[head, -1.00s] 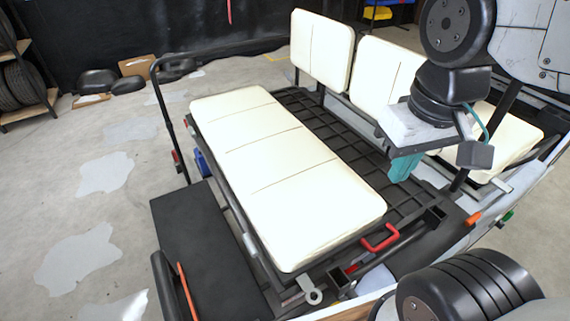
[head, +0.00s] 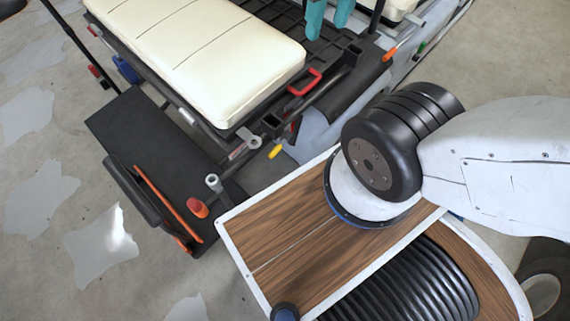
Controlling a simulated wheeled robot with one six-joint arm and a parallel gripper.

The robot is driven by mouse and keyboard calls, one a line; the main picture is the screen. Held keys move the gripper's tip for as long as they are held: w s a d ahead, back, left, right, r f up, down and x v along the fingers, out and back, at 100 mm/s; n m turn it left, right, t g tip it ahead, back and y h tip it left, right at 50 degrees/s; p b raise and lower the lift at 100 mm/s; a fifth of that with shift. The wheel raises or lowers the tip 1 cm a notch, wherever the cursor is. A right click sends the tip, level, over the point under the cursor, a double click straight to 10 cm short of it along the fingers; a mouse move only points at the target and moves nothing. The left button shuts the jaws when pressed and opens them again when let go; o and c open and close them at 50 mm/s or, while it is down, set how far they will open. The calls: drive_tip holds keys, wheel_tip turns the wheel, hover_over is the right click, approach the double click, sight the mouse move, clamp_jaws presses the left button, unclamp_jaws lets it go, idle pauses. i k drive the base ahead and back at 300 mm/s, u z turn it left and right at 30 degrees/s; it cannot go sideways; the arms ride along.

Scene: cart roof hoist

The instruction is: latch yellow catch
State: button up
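A small yellow catch (head: 275,151) shows at the near corner of the cart, just below a grey ring-ended lever (head: 249,138) and a square tube end. Its latched state cannot be told. My gripper (head: 327,28) is at the top edge of the view, above the dark slatted deck beyond the cream seat. Its two teal fingers are apart with nothing between them. It is well up and to the right of the yellow catch, not touching it.
The cream seat (head: 205,55), a red handle (head: 305,82) and an orange handle (head: 390,53) lie around the deck. A black step (head: 135,130) with an orange bar and red-orange knob (head: 198,208) is at lower left. Open floor lies at left.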

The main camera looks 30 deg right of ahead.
sight(287, 137)
drive_tip(key=z, duration=0.3)
drive_tip(key=k, duration=1)
drive_tip(key=u, duration=0.7)
drive_tip(key=i, duration=0.5)
drive_tip(key=z, duration=0.05)
